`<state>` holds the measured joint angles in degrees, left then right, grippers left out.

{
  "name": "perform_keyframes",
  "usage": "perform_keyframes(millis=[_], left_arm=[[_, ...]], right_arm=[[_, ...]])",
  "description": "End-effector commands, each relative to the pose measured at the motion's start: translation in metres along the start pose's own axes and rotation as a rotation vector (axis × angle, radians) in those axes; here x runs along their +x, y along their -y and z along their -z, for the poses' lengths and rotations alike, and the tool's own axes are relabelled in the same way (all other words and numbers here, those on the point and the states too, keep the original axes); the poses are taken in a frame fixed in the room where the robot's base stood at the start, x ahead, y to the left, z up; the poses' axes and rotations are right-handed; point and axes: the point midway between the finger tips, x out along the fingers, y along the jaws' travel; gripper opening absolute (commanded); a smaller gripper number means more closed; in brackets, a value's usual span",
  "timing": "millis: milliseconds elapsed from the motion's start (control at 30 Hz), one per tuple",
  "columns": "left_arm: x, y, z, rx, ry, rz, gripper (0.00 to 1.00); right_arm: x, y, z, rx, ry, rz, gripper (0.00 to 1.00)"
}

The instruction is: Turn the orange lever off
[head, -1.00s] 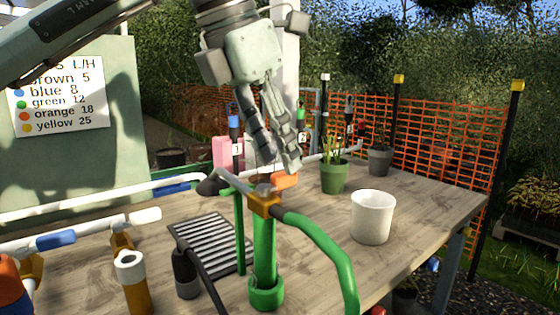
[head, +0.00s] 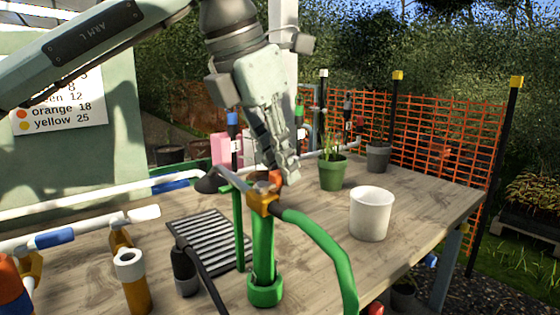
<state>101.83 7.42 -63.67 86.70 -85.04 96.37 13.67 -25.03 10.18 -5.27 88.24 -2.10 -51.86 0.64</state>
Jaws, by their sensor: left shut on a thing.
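The orange lever (head: 274,178) sits on top of an orange valve body (head: 263,203), which joins an upright green pipe (head: 263,245) and a curved green hose (head: 325,250). My left gripper (head: 284,179) comes down from above, its fingers close together and shut on the lever. The fingers hide part of the lever, so its exact angle is hard to tell. My right gripper is not in view.
A white pot (head: 371,214) stands to the right on the wooden table (head: 425,205). A green plant pot (head: 333,173) is behind it. A dark ribbed tray (head: 210,238), a black hose and white pipes lie to the left. A sign (head: 62,110) hangs at the back left.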

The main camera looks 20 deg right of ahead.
Motion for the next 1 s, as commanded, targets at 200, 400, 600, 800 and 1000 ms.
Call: perform_keyframes(millis=[200,400,600,800,1000], left_arm=[[-0.001,0.001,0.0,0.022,0.001,0.009,0.0],[-0.001,0.003,0.0,0.103,0.002,0.044,0.0],[-0.001,0.008,0.0,0.249,0.003,0.104,0.0],[-0.002,0.014,0.002,0.425,0.002,0.177,0.0],[-0.003,0.018,0.005,0.6,0.002,0.25,0.0]], right_arm=[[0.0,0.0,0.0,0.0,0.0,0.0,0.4],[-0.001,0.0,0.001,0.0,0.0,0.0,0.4],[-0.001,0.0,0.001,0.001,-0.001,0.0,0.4],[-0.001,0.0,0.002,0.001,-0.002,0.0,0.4],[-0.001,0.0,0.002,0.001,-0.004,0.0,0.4]])
